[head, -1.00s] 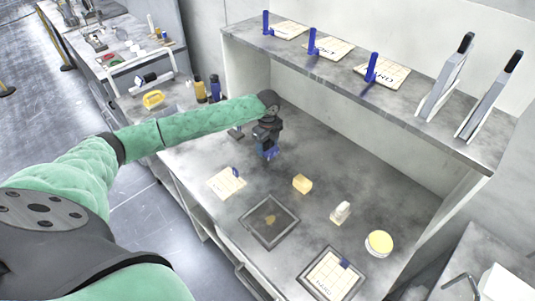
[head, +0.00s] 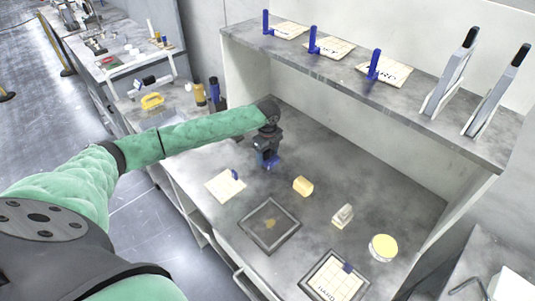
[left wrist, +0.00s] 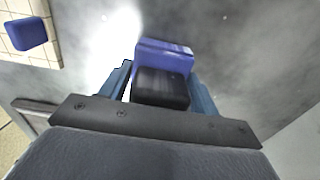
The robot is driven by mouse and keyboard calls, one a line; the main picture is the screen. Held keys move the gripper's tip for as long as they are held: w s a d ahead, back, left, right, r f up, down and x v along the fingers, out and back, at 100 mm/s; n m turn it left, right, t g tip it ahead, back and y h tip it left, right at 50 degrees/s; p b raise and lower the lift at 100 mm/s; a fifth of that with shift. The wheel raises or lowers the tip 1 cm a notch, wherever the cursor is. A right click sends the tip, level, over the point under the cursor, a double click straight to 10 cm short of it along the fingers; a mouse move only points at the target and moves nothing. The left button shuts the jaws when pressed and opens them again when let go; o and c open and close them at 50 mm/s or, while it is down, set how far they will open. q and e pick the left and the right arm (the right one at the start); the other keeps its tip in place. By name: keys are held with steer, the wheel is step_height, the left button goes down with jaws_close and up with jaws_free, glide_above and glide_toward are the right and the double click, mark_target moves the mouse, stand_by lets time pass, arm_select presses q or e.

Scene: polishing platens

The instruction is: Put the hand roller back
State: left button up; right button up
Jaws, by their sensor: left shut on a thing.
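My left gripper (head: 267,156) is over the back left part of the grey worktop (head: 330,160), pointing down. It is shut on a blue and black thing, which I take to be the hand roller (left wrist: 163,58). In the left wrist view its blue part sticks out past a black part between the two blue-grey fingers (left wrist: 160,88). In the head view only a bit of blue shows below the gripper, close to the worktop; I cannot tell whether it touches. My right gripper is not in view.
A pale card with a blue piece (head: 225,184), a dark framed plate (head: 268,227), a yellow block (head: 303,186), a small pale block (head: 343,216), a yellow-topped round tin (head: 383,247) and a framed card (head: 334,277) lie nearer. A raised shelf (head: 340,82) runs behind.

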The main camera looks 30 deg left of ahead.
arm_select(q)
steer(key=shift+s+f, duration=0.1)
steer(key=shift+f, duration=0.1)
steer(key=shift+s+f, duration=0.15)
steer(key=shift+f, duration=0.2)
steer(key=c, duration=0.3)
steer(key=o, duration=1.2)
steer(key=shift+f, duration=0.1)
steer(key=shift+o, duration=0.2)
steer(key=shift+w, duration=0.2)
